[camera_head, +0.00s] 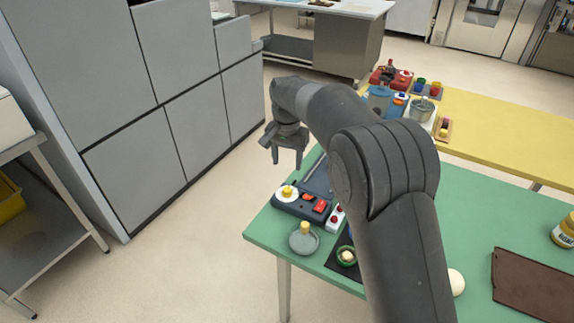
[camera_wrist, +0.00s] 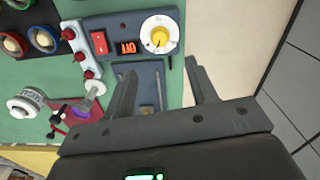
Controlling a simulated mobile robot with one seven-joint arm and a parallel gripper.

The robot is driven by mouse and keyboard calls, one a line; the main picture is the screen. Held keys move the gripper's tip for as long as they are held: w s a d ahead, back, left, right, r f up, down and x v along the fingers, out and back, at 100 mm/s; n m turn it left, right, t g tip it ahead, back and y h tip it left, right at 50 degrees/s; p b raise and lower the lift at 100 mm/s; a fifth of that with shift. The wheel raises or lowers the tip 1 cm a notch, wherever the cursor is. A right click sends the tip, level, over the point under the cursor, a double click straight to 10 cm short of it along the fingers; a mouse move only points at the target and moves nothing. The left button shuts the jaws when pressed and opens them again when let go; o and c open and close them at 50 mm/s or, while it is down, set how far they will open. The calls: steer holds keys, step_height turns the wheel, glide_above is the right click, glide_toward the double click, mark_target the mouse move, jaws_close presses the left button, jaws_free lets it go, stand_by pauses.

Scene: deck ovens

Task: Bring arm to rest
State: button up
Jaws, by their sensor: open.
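My gripper (camera_head: 287,155) hangs in the air at the left end of the green table (camera_head: 462,198), fingers pointing down. In the wrist view the two fingers of my gripper (camera_wrist: 163,92) stand apart with nothing held between them. Below it lies a dark control panel (camera_head: 312,209) with a white dial, a yellow knob and a red switch. The panel also shows in the wrist view (camera_wrist: 118,24). My arm crosses the head view and hides part of the green table.
A grey round dish (camera_head: 303,243) sits at the table's near left corner. A brown board (camera_head: 531,284) and a yellow-labelled jar (camera_head: 566,232) are at right. A yellow table (camera_head: 500,133) with several small items stands behind. Grey cabinets (camera_head: 178,55) stand at left, across clear floor.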

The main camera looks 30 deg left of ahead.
stand_by(0.4)
steer(key=s+d+r+t, duration=0.1)
steer(key=d+r, duration=0.4)
steer(key=d, duration=0.4)
steer(key=s+d+r+m+y, duration=0.1)
steer(key=d+r, duration=0.4)
steer(key=d, duration=0.5)
steer(key=d+r+t, duration=0.1)
steer(key=d+r, duration=0.4)
steer(key=d, duration=0.4)
steer(key=s+d+r+t, duration=0.2)
steer(key=s+d, duration=0.8)
steer(key=d, duration=0.3)
steer(key=s+d+f+m+t+h, duration=0.1)
steer(key=s+d+f, duration=0.3)
steer(key=s+d, duration=0.4)
steer(key=s, duration=0.3)
steer(key=shift+s+d+f+t, duration=0.15)
steer(key=shift+d+f+t, duration=0.15)
steer(key=shift+f, duration=0.1)
steer(key=shift+c, duration=0.4)
